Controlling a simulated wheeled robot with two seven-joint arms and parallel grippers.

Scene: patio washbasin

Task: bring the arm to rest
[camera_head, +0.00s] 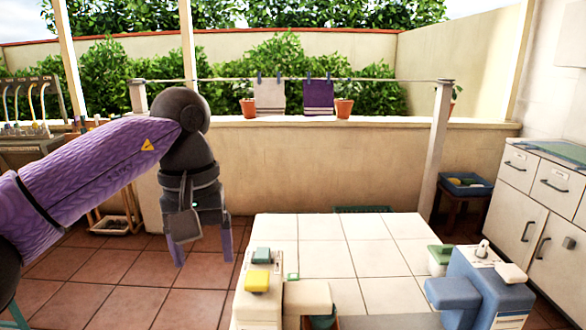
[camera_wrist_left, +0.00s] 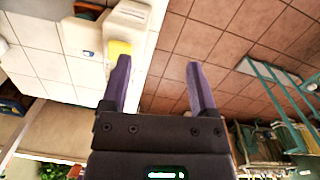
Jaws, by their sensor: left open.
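My left arm, in a purple sleeve, comes in from the left in the head view. My left gripper (camera_head: 202,252) hangs pointing down, open and empty, left of the white tiled counter (camera_head: 385,252) and over the terracotta floor. In the left wrist view the two purple fingers of the left gripper (camera_wrist_left: 157,82) are spread apart with nothing between them. The left finger overlaps the yellow sponge in that picture; contact does not show. My right gripper is not in view.
A blue box-like unit (camera_head: 478,285) stands near right. White cabinets (camera_head: 535,195) line the right wall. Potted plants and hanging cloths are at the back wall. The floor left is mostly clear.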

